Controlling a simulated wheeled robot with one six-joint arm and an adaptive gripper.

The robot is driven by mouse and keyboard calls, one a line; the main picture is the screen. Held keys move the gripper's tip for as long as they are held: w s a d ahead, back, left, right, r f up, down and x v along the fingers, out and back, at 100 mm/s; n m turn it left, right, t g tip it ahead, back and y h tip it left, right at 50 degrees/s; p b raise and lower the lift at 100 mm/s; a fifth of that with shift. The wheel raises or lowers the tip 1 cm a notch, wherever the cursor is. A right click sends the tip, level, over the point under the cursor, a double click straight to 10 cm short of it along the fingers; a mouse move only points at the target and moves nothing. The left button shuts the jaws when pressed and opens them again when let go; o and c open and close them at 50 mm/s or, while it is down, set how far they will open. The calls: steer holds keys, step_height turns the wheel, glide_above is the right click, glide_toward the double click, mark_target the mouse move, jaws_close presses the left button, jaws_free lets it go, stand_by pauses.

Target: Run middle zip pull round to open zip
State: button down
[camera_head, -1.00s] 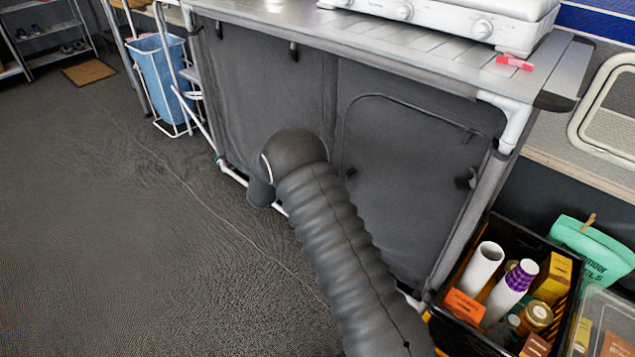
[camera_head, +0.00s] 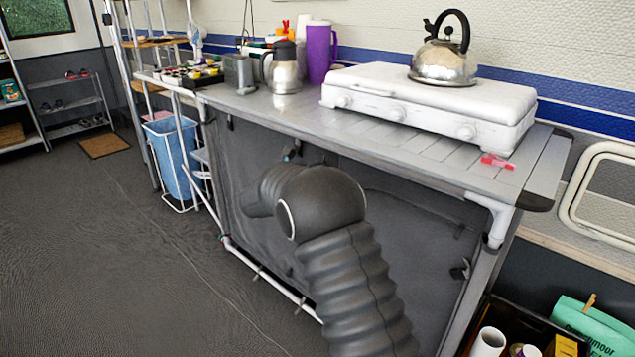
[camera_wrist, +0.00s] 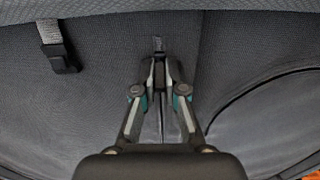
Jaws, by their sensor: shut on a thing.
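The grey fabric front of the kitchen unit (camera_head: 262,190) hangs below the grey worktop and fills most of the wrist view (camera_wrist: 105,90). My gripper (camera_wrist: 161,72) is shut on the zip pull against this fabric, near the top. The fingers and a small dark tab (camera_wrist: 157,44) just above them show in the wrist view; the pull between the fingertips is mostly hidden. A curved zip line (camera_wrist: 262,88) borders the panel to the right. In the head view my arm hides most of the gripper, and the zip's open part cannot be made out.
A white stove (camera_head: 430,105) with a kettle (camera_head: 446,62), a steel jug (camera_head: 284,72) and a purple flask (camera_head: 321,50) stand on the worktop (camera_head: 390,150). A blue bin (camera_head: 172,155) is at left, a black crate (camera_head: 525,325) at lower right.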

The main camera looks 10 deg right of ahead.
steer(key=shift+r, duration=0.45)
steer(key=c, duration=1.2)
jaws_free()
steer(key=shift+s+a, duration=0.2)
steer(key=shift+a, duration=0.05)
steer(key=v, duration=1.1)
steer(key=shift+s+a, duration=0.1)
steer(key=shift+s, duration=0.05)
